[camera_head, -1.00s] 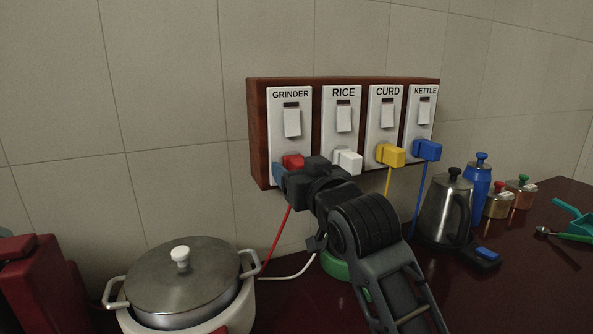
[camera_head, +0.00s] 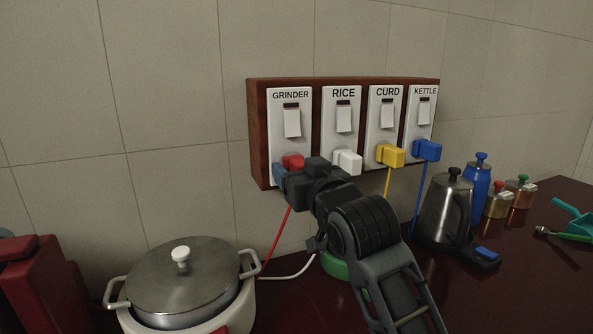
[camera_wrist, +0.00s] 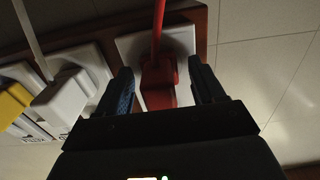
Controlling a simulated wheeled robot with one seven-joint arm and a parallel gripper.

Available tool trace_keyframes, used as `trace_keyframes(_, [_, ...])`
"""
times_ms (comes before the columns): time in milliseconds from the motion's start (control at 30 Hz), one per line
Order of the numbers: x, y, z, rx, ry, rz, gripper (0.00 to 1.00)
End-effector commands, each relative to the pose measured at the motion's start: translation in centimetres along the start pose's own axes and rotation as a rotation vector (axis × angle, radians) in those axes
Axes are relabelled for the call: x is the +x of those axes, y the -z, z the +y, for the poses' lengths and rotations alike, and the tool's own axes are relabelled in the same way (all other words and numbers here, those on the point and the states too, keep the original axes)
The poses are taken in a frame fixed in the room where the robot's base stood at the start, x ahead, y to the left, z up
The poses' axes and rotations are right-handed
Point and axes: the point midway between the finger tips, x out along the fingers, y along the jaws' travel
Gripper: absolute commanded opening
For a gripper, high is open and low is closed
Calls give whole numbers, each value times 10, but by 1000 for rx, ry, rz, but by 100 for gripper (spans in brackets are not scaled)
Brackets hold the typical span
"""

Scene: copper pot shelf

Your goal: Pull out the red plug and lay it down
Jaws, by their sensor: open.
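The red plug (camera_head: 293,161) sits in the GRINDER socket (camera_head: 289,128), the leftmost on the wall board, with its red cord (camera_head: 276,243) hanging down. My gripper (camera_head: 287,172) is at this plug and hides part of it. In the wrist view the red plug (camera_wrist: 159,84) lies between the two blue fingers of my gripper (camera_wrist: 165,88). The fingers are open, one on each side, with a gap to the plug on both sides.
A white plug (camera_head: 348,162), a yellow plug (camera_head: 390,155) and a blue plug (camera_head: 428,150) sit to the right on the board (camera_head: 258,135). Below are a lidded cooker (camera_head: 180,283) and a steel kettle (camera_head: 446,208). Dark counter (camera_head: 520,260) shows bare at right.

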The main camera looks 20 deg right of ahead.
Motion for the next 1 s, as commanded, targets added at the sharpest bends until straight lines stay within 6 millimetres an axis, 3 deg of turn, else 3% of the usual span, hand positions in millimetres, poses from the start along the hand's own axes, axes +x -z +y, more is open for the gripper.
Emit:
trace_keyframes(300, [0,0,0,0,0,-1,68])
trace_keyframes(1000, [0,0,0,0,0,0,1])
